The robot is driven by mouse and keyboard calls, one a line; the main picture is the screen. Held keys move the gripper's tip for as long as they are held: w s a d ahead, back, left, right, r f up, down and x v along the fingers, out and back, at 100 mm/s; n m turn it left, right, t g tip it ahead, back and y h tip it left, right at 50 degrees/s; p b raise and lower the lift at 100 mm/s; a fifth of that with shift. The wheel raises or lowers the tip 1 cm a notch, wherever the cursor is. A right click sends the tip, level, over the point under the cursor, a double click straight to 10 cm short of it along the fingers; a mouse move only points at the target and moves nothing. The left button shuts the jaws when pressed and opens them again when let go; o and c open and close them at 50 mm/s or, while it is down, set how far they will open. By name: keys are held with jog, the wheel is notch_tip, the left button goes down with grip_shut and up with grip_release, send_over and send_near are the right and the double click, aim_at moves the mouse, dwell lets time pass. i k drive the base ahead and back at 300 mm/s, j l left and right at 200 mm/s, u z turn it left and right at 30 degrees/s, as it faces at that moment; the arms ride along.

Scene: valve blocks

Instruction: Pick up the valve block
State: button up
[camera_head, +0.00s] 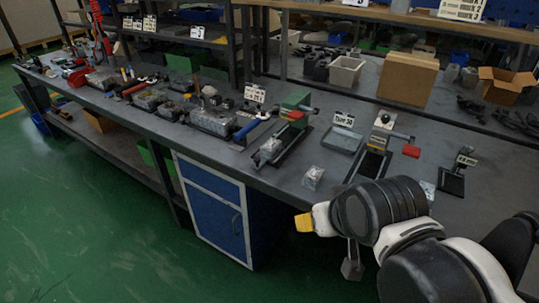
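A small silvery block (313,177), which looks like a valve block, sits on the dark workbench top (285,183) near its front edge. Another metal block-like part (268,151) lies on a dark fixture to its left and farther back. My arm comes in from the lower right, in front of the bench. A grey piece that appears to be part of my gripper (352,268) hangs below the arm, lower than the bench top and apart from the silvery block. The rest of the gripper is hidden behind the arm, so its opening does not show.
A blue cabinet (212,210) stands under the bench. A fixture with a red handle (411,151), a labelled tray (341,140) and a small dark stand (451,182) are near the block. Cardboard boxes (407,79) stand behind. The green floor (90,230) is clear at left.

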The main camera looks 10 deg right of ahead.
aim_at(271, 147)
jog(key=i+j+z, duration=0.15)
jog(key=j+z, duration=0.2)
jog(key=j, duration=0.35)
jog(key=j+z, duration=0.4)
jog(key=j, duration=0.35)
jog(key=j+z, duration=0.35)
jog(key=j, duration=0.4)
jog(key=k+j+z, duration=0.15)
jog(key=j+z, duration=0.25)
jog(key=j, duration=0.35)
